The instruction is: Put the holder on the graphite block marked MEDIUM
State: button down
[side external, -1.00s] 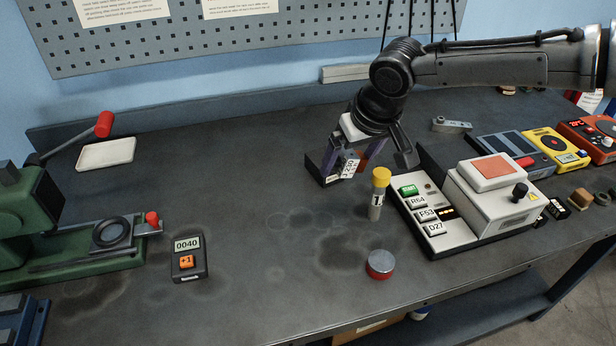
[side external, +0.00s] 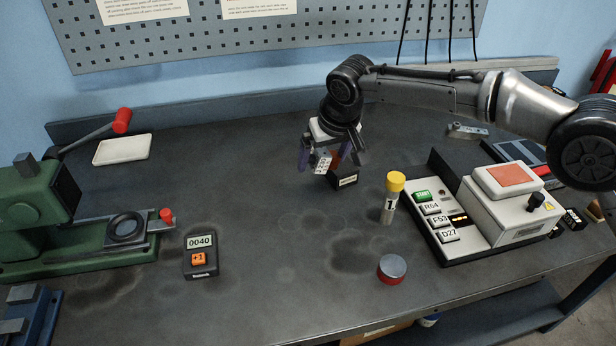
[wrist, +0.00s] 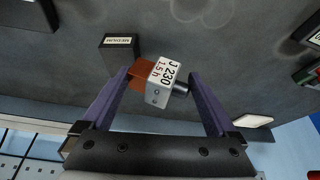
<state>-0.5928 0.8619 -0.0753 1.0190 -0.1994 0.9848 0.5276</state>
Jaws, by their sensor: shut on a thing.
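My gripper (side external: 319,163), with purple fingers, is shut on the holder. The holder (wrist: 162,80) is a small white block marked "J 230 1.5 h", with a copper-coloured part at one end and a metal stub at the other. It also shows between the fingers in the side view (side external: 323,163). A dark graphite block (side external: 347,179) with a white label stands just right of the holder there. In the wrist view this block (wrist: 121,50) lies up and left of the holder, and its label appears to read MEDIUM. The holder seems held above the bench; its exact height is unclear.
A yellow-capped tube (side external: 389,199) and a grey-and-red round tin (side external: 391,269) stand at the front. The white control box (side external: 503,210) is to the right. A counter (side external: 200,257) and green machine (side external: 60,235) are left. Another labelled dark block (wrist: 35,14) shows at top left.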

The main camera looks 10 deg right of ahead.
aim_at(316, 157)
jog(key=w+f, duration=0.1)
jog(key=w+a+f, duration=0.1)
jog(key=f, duration=0.1)
jog(key=w+a+f, duration=0.1)
jog(key=f, duration=0.1)
jog(key=shift+w, duration=0.25)
jog(key=shift+w+a+f, duration=0.15)
jog(key=shift+f, duration=1.3)
jog(key=shift+f, duration=0.4)
grip_release()
jog(key=shift+f, duration=0.2)
jog(key=v, duration=1.4)
jog(key=shift+w+r, duration=0.1)
jog(key=shift+r, duration=0.1)
